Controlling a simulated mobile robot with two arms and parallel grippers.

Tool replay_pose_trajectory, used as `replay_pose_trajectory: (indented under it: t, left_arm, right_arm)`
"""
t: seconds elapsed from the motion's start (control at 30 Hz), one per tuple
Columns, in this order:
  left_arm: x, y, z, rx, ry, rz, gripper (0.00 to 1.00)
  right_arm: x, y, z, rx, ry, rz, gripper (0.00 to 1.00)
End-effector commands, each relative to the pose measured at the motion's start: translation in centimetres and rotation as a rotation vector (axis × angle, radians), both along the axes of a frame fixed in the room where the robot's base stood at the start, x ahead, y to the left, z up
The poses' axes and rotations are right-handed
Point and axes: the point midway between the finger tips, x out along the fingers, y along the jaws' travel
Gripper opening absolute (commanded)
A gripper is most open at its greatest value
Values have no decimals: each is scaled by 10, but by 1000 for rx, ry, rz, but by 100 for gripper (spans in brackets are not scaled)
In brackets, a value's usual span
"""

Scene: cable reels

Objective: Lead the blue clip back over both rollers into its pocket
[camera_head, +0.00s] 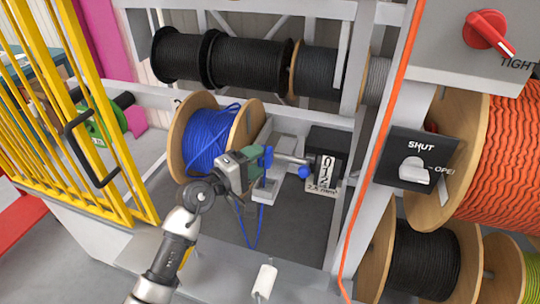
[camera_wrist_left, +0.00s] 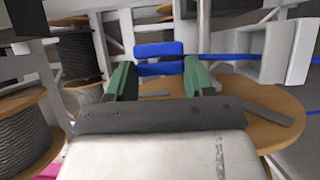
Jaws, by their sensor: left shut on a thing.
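My left gripper (camera_head: 254,165) is in the middle of the head view, in front of the blue cable reel (camera_head: 208,138). It is shut on the blue clip (camera_wrist_left: 158,50), which sits between the green fingers (camera_wrist_left: 157,78) in the left wrist view. Blue cable runs from the clip to the right there, past a pale bracket (camera_wrist_left: 282,50). In the head view a blue loop (camera_head: 257,228) hangs below the gripper. I cannot clearly make out the pocket or tell which parts are the two rollers. My right gripper is not in view.
A meter counter (camera_head: 325,165) with a blue knob (camera_head: 305,172) stands right of the gripper. A white cylinder (camera_head: 264,281) is at the front edge. Yellow bars (camera_head: 95,120) stand on the left, an orange cable (camera_head: 385,125) on the right. Black reels (camera_head: 248,64) hang behind.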

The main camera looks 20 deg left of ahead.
Motion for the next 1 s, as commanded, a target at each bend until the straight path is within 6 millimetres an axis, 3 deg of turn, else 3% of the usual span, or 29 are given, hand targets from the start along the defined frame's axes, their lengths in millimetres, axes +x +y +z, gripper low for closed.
replay_pose_trajectory:
  t: [1.0]
  left_arm:
    - [1, -1, -73, 0, 4, -2, 24]
  right_arm:
    - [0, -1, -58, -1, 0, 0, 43]
